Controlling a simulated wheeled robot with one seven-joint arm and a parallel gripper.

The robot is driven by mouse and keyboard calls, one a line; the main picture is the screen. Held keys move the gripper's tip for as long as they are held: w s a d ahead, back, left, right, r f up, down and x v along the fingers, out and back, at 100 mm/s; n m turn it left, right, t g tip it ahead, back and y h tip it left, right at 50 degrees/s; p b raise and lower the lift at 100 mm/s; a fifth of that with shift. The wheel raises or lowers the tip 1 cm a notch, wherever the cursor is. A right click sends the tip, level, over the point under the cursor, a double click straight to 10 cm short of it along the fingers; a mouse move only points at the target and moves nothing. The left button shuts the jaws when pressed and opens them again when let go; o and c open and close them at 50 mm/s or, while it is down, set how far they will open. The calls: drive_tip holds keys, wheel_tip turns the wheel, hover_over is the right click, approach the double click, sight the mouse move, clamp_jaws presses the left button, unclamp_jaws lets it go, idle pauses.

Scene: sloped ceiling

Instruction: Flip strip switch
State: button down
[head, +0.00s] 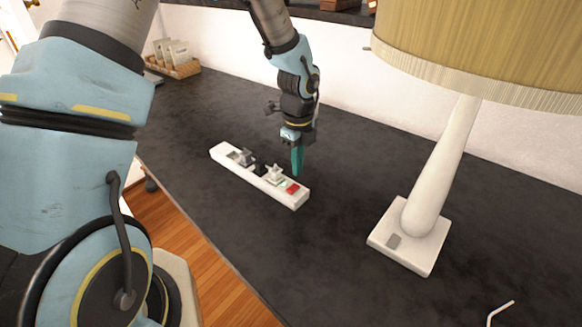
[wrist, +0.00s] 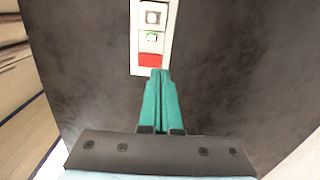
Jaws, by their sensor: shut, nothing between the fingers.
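A white power strip (head: 259,177) lies on the dark countertop, with several plugs or sockets along it. Its red switch (head: 292,188) is at the near right end. In the wrist view the red switch (wrist: 150,60) is at the end of the strip (wrist: 137,40), just beyond my fingertips. My gripper (head: 297,172) has teal fingers pointing down over the strip's red end. In the wrist view my gripper (wrist: 160,75) is shut and empty, with its tips close to the red switch. I cannot tell whether they touch it.
A lamp with a white base (head: 425,250) and tan shade (head: 480,45) stands to the right of the strip. A basket with packets (head: 176,62) is at the back left. A white bent straw-like piece (head: 500,310) is at lower right. The countertop (head: 330,260) around the strip is clear.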

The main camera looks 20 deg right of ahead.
sight(299, 186)
wheel_tip(299, 186, up, 10)
drive_tip(key=b, duration=0.2)
drive_tip(key=shift+w+d, duration=0.15)
drive_tip(key=shift+d, duration=0.15)
